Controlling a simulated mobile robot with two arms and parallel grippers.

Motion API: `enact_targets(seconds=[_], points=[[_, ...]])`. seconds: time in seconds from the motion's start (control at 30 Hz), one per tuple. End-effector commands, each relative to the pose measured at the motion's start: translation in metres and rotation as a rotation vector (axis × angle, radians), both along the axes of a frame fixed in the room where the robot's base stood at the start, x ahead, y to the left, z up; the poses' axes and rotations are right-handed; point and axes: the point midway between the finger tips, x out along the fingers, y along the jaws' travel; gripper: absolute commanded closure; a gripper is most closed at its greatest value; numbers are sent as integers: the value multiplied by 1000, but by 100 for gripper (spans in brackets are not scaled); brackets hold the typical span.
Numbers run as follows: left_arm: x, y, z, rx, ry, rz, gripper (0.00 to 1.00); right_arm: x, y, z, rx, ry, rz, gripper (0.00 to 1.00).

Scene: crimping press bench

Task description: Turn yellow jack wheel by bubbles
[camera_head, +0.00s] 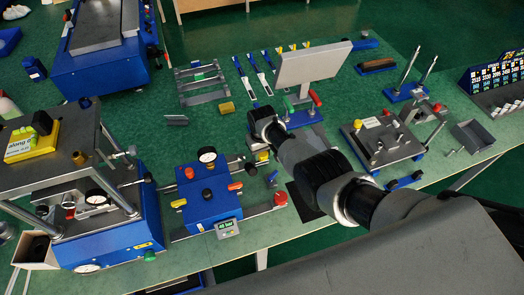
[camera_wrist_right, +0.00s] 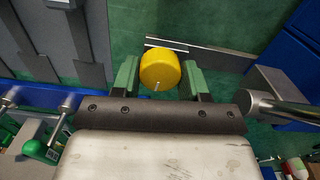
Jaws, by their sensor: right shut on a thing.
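The yellow jack wheel (camera_wrist_right: 160,68) sits between the two green fingers of my right gripper (camera_wrist_right: 160,82) in the right wrist view. The fingers are shut on its sides, and a thin pale pin shows at its near edge. In the head view my right arm reaches in from the lower right, over the bench. A small yellow piece (camera_head: 263,156) beside its wrist looks like the same wheel, with the fingers too small to make out. My left gripper is not in view.
A blue box (camera_head: 208,200) with a dial gauge stands left of the arm. A tilted grey panel (camera_head: 313,64) stands behind the wrist, near green and red handles. A fixture with posts (camera_head: 385,140) stands to the right. In the wrist view a grey block (camera_wrist_right: 262,103) lies close right.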

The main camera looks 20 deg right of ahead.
Motion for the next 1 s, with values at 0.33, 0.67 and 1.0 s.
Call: enact_targets(seconds=[0.33,0.67,1.0], points=[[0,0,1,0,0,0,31,0,-1,0,-1,1,-135,80],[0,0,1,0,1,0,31,0,-1,0,-1,1,-158,80],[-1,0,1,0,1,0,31,0,0,0,-1,1,-157,36]])
